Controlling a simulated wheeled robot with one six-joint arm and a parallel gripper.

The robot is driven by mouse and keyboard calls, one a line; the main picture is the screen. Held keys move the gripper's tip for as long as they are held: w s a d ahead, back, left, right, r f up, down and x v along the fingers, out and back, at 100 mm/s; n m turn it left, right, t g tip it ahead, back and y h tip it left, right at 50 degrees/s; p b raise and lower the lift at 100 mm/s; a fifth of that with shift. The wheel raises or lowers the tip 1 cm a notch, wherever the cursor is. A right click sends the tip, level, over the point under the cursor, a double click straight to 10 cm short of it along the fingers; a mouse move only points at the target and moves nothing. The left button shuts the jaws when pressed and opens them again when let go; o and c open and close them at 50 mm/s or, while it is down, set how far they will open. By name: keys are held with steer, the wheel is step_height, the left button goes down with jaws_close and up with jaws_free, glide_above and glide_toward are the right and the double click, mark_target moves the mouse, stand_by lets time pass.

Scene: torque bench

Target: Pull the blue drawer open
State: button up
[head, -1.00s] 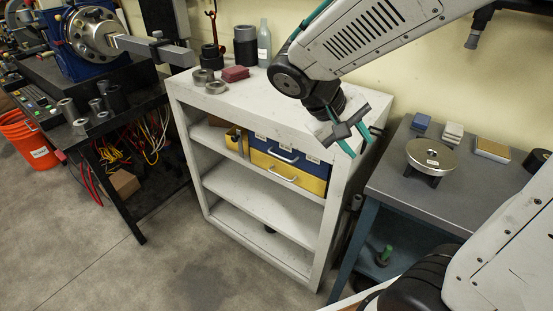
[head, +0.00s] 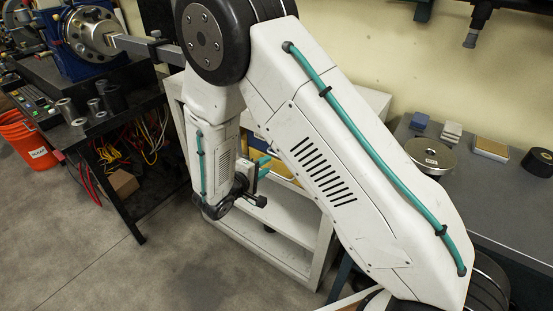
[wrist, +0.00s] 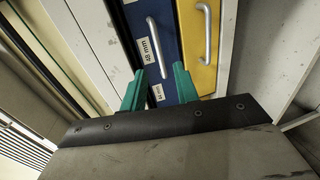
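The blue drawer (wrist: 173,80) shows in the wrist view with a silver bar handle (wrist: 153,40) and white labels. It looks shut in the shelf unit. My gripper (wrist: 160,68) is open and empty, with one teal fingertip on each side of the line of the handle. The handle's near end lies between the fingertips in the picture; I cannot tell whether they touch it. In the head view my gripper (head: 262,168) is in front of the shelf opening, and my arm hides most of the drawers.
A yellow drawer (wrist: 197,70) with its own silver handle (wrist: 204,35) is beside the blue one in the wrist view. The white shelf unit (head: 317,232) frames them. A bench (head: 480,200) stands at right, a machine stand (head: 130,205) at left. Floor is clear in front.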

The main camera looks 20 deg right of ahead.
steer(key=x, duration=0.7)
jaws_close()
